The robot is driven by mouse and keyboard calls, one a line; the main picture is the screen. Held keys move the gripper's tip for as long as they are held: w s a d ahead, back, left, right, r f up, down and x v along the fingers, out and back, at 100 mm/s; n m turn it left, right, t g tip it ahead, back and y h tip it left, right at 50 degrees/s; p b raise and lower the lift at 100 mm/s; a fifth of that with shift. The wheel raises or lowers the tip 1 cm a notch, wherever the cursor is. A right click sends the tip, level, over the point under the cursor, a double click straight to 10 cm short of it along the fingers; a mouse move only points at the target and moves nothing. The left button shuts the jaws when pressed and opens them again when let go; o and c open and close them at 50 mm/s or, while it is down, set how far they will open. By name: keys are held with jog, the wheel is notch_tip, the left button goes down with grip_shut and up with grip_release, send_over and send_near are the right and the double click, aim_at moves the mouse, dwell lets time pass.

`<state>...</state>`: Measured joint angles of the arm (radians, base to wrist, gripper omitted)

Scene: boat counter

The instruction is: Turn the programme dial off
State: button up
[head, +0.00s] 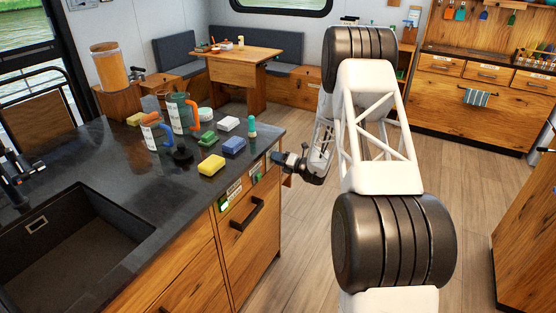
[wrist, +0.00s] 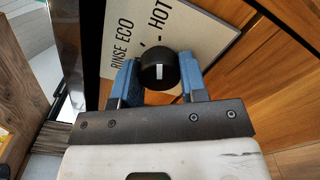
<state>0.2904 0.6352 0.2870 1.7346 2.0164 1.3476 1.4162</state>
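The programme dial (wrist: 158,71) is a round black knob with a short white mark, on a pale label panel (wrist: 190,30) in the wrist view. The mark runs nearly straight up and down in the picture. The words RINSE, ECO and HOT are readable; I see no OFF word, and part of the panel is hidden by the dial and fingers. My gripper (wrist: 160,75) has a blue finger close against each side of the dial, with no clear gap. In the head view my gripper (head: 278,158) is at the counter's end, hiding the dial.
A drawer handle (head: 247,214) sticks out below. Wooden floor (head: 300,240) is open beside the counter.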

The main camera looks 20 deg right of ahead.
jog(key=shift+c, duration=1.3)
jog(key=shift+n, duration=0.5)
jog(key=n, duration=1.2)
jog(key=shift+w+d+n, duration=0.1)
jog(key=shift+n, duration=0.2)
jog(key=n, duration=1.3)
jog(key=shift+n, duration=0.3)
